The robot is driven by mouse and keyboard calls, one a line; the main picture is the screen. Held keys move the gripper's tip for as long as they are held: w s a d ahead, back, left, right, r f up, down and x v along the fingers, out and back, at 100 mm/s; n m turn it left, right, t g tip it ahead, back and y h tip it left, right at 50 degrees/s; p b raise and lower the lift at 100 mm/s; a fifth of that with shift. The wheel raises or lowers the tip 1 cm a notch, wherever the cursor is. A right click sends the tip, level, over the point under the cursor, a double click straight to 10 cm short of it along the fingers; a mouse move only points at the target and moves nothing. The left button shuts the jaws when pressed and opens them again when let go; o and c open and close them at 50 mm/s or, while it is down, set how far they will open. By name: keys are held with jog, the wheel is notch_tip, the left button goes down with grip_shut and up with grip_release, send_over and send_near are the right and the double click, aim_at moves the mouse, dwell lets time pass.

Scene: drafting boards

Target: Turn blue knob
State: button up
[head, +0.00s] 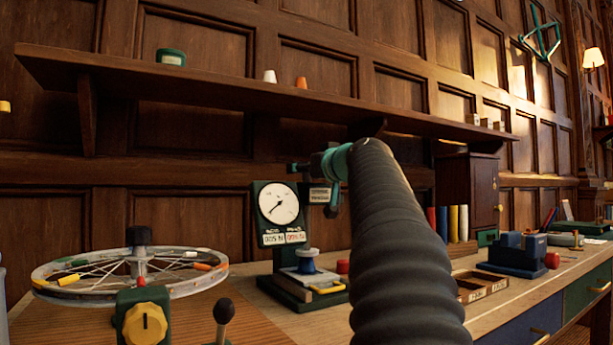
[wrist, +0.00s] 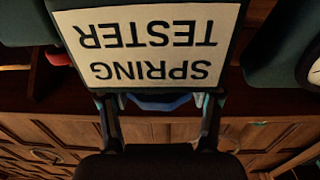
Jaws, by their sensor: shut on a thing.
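The spring tester (head: 272,236) stands on the bench in the head view, with a round white dial and a small label plate. That plate, reading SPRING TESTER (wrist: 150,45), fills the top of the wrist view upside down. My gripper (wrist: 160,103) has its two dark fingers either side of a blue knob (wrist: 158,105), just below the plate's edge in that picture. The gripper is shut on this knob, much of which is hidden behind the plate. In the head view my arm reaches to the tester's upper right, and the grip itself is unclear there. A blue spool-shaped piece (head: 306,261) sits on the tester's base.
A spoked wheel (head: 65,276) on a stand with a yellow knob (head: 146,325) is at left. A red piece (head: 342,267) is beside the tester. A wooden tray (head: 483,286) and a blue block device (head: 514,255) are at right. A shelf (head: 230,88) runs above.

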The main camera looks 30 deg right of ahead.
jog(key=shift+r+m+g+h+p, duration=0.2)
jog(key=shift+m+g+h+p, duration=0.2)
jog(key=shift+m+h+p, duration=1)
jog(key=shift+f+m+g+h+p, duration=0.15)
jog(key=shift+m+g+h+p, duration=0.15)
jog(key=shift+h+p, duration=0.65)
jog(key=shift+h+b, duration=0.25)
jog(key=shift+b, duration=0.05)
jog(key=o, duration=1.1)
jog(key=shift+o, duration=0.2)
jog(key=v, duration=1.2)
